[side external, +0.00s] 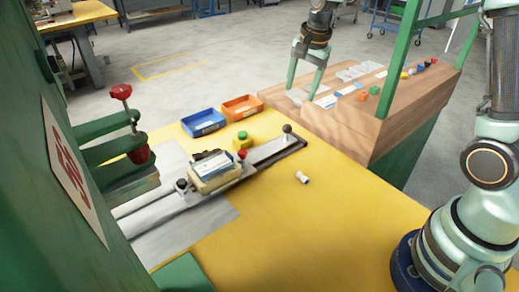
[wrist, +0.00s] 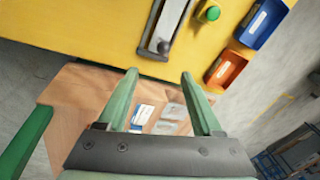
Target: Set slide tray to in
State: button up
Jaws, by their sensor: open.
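What appears to be the slide tray (side external: 213,178) is a cream block with a pale part on top, on a grey rail across the yellow table in the side view. A grey strip (side external: 268,150) runs right from it to an upright post with a round dark knob (side external: 287,129) near the rail's right end. In the wrist view the knob (wrist: 163,47) shows near the table edge, just beyond my fingertips; the tray block is out of view. My gripper (side external: 304,88) is open and empty, above the wooden bench and apart from the knob. Its two fingers (wrist: 158,76) are spread.
A press with a red knob (side external: 121,92) stands over the rail's left end. A green button (side external: 243,138), a blue bin (side external: 203,122) and an orange bin (side external: 242,107) stand behind the rail. A small white cylinder (side external: 302,177) lies on open yellow table.

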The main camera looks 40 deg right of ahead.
aim_at(289, 125)
jog(key=shift+m, duration=0.7)
jog(key=x, duration=1.4)
jog(key=shift+w, duration=0.4)
jog(key=shift+c, duration=0.4)
grip_shut()
jog(key=shift+s, duration=0.1)
